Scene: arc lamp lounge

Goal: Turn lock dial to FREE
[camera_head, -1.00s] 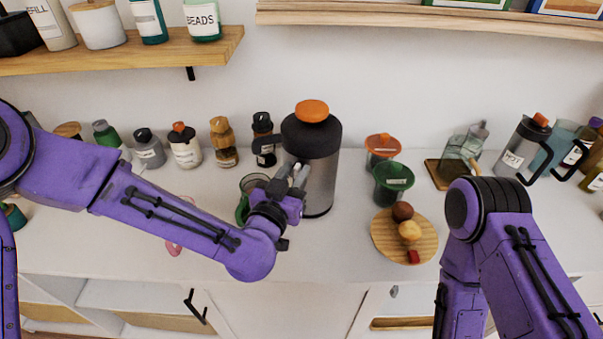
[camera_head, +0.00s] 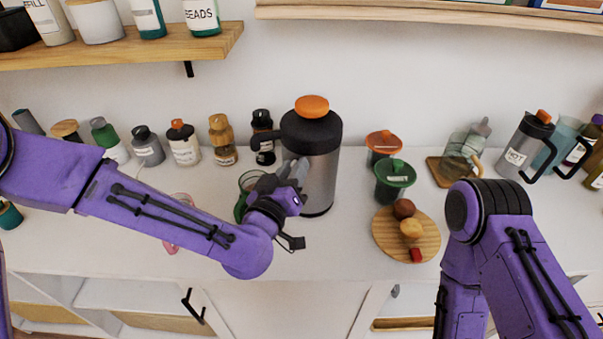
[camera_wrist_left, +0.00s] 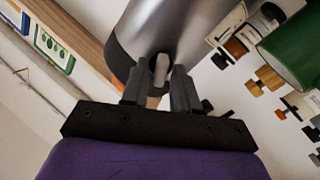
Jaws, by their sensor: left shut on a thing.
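A tall dispenser (camera_head: 322,180) with a grey metal body, a black collar (camera_head: 311,133) and an orange top knob (camera_head: 312,106) stands upright on the counter. My left gripper (camera_head: 297,170) is at the front left of the body. In the left wrist view my left gripper (camera_wrist_left: 160,82) is shut on a small light grey peg, which I take for the lock dial (camera_wrist_left: 161,66). No FREE marking is readable. In the head view the fingers hide the dial. My right gripper is out of view; only my right arm shows.
A green cup (camera_head: 247,190) stands close left of my left gripper. Several bottles line the wall on the left. The counter front is mostly clear.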

